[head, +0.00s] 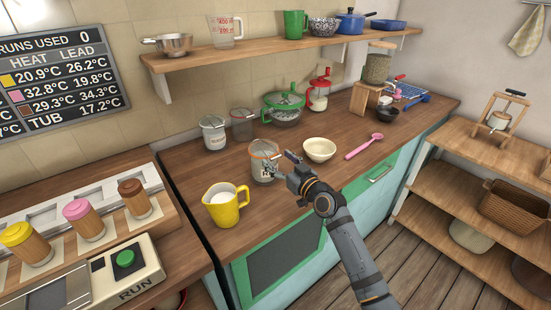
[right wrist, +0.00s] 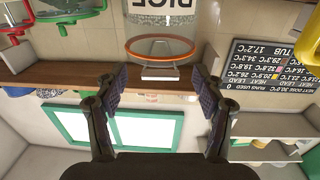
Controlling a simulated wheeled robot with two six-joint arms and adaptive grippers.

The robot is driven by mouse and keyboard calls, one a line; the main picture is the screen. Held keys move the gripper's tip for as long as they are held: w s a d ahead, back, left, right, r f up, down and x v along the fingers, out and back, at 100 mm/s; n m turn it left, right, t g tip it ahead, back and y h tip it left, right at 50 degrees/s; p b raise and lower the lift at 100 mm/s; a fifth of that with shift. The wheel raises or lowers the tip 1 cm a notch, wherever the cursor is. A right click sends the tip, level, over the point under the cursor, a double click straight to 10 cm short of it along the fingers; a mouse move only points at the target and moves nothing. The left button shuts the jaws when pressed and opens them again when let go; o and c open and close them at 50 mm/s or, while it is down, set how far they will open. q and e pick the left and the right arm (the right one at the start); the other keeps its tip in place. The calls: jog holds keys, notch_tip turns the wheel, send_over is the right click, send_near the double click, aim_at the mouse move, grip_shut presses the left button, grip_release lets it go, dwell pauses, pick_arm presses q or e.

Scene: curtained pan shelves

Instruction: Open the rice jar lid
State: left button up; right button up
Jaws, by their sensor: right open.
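The rice jar (head: 264,165) is a clear glass jar with an orange ring near its top, standing on the wooden counter. In the right wrist view, which looks upside down, the jar (right wrist: 160,20) shows its RICE label, the orange ring (right wrist: 160,55) and a pale metal clasp (right wrist: 160,73). The lid looks closed, though its top is hard to make out. My right gripper (head: 283,167) is at the jar's right side. In the wrist view its open fingers (right wrist: 161,82) stand either side of the clasp, apparently not touching it. My left gripper is not in view.
A yellow jug (head: 224,208) stands left of the jar and a cream bowl (head: 319,150) right of it. Behind are glass jars (head: 214,137) and a green-rimmed colander pot (head: 284,112). A pink spoon (head: 360,149) lies right. A wooden shelf (head: 260,48) hangs above.

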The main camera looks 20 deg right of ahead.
jog(key=shift+x, duration=0.9)
grip_shut()
jog(key=shift+r, duration=0.1)
